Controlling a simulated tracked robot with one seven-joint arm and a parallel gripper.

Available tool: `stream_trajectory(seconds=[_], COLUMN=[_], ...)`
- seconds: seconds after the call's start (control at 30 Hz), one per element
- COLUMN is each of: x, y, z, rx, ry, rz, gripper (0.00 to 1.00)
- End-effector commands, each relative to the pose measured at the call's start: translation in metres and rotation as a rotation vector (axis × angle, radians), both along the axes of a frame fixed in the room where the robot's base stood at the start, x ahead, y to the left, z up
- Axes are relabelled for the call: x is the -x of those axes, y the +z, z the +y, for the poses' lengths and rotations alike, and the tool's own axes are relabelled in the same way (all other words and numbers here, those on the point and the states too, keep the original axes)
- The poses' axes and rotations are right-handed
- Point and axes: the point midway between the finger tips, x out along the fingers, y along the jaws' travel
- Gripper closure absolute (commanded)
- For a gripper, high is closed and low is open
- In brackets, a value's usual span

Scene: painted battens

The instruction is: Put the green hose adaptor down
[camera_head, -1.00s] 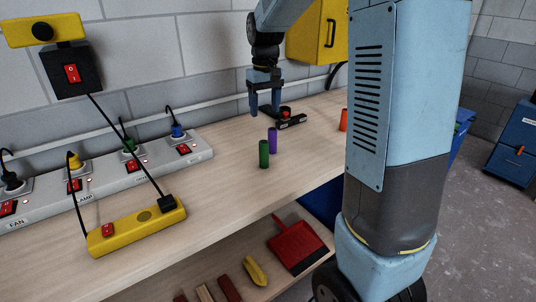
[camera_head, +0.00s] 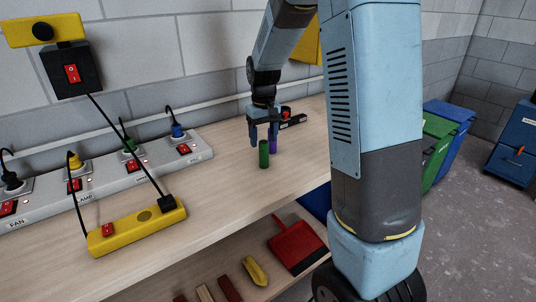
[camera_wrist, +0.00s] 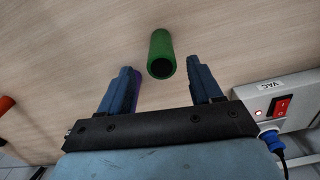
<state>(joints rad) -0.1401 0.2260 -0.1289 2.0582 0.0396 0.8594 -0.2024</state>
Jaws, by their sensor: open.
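The green hose adaptor (camera_head: 264,154) stands upright on the wooden bench (camera_head: 225,190), apart from other supports. My gripper (camera_head: 264,138) is open just behind it, fingers pointing down. In the wrist view the green adaptor (camera_wrist: 161,55) shows ahead of the gap between my two open fingertips (camera_wrist: 162,74), touching neither as far as I can see. A purple cylinder (camera_head: 273,145) stands close beside and behind the green one. In the wrist view the purple cylinder (camera_wrist: 136,92) is mostly hidden behind my left-hand finger.
A grey socket strip (camera_head: 145,165) with plugs and red switches runs along the wall, and a yellow switch box (camera_head: 135,227) lies in front. A black item with a red knob (camera_head: 291,121) lies behind my gripper. An orange cylinder (camera_wrist: 5,104) shows at the wrist view's left edge.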

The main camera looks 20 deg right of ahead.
Motion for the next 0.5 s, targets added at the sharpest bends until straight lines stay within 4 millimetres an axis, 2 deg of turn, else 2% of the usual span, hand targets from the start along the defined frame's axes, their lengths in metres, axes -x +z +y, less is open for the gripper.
stream_trajectory(seconds=[0.2,0.5], x=[0.003,0.002], y=[-0.03,-0.039], z=[0.002,0.001], rx=[0.001,0.0], ry=[-0.002,-0.002], rz=[0.003,0.0], gripper=[0.36,0.36])
